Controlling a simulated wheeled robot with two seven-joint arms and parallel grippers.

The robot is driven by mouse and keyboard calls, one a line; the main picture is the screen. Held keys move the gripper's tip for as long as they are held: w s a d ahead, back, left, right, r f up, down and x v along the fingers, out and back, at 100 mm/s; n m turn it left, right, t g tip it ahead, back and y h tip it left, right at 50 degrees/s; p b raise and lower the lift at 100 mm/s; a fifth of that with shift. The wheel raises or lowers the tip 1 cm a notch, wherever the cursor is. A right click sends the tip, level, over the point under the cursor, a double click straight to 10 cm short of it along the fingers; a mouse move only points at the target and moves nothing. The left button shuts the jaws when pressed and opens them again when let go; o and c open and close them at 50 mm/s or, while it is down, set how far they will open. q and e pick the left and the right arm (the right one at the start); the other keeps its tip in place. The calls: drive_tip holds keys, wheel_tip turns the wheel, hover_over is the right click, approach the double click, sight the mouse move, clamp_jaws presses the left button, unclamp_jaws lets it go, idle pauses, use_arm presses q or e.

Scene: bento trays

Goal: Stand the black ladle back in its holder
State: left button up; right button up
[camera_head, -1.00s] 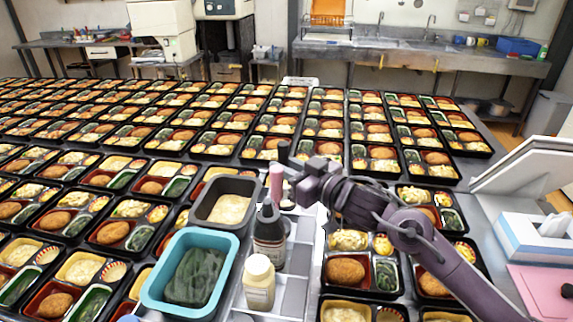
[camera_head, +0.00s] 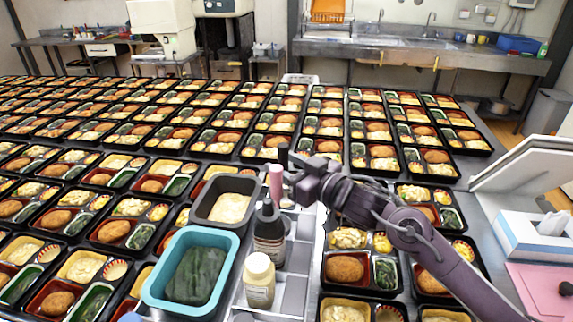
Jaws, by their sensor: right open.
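A dark upright piece (camera_head: 283,154), which looks like the top of the black ladle's handle, stands behind the pink upright item (camera_head: 276,183) near the middle of the view. Its lower part is hidden, so I cannot tell whether it stands in a holder, and I cannot make out the holder. My right gripper (camera_head: 289,179) is open, just right of the pink item and close to the dark piece. Whether it touches either is too small to tell. My left gripper is not in view.
A dark sauce bottle (camera_head: 269,242) and a cream-capped bottle (camera_head: 259,283) stand just in front. A grey tub (camera_head: 203,212) and a blue tub (camera_head: 152,291) are to the left. Filled bento trays crowd the table. A tissue box (camera_head: 533,258) stands at right.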

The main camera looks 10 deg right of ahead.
drive_tip(key=shift+s, duration=0.1)
drive_tip(key=shift+s+d+f, duration=0.15)
drive_tip(key=shift+s+d, duration=0.05)
drive_tip(key=shift+s, duration=0.05)
drive_tip(key=b+v, duration=0.1)
drive_tip(key=v, duration=0.4)
drive_tip(key=shift+s+d, duration=0.1)
drive_tip(key=shift+d, duration=0.05)
drive_tip(key=shift+b+v, duration=0.35)
drive_tip(key=shift+v, duration=0.5)
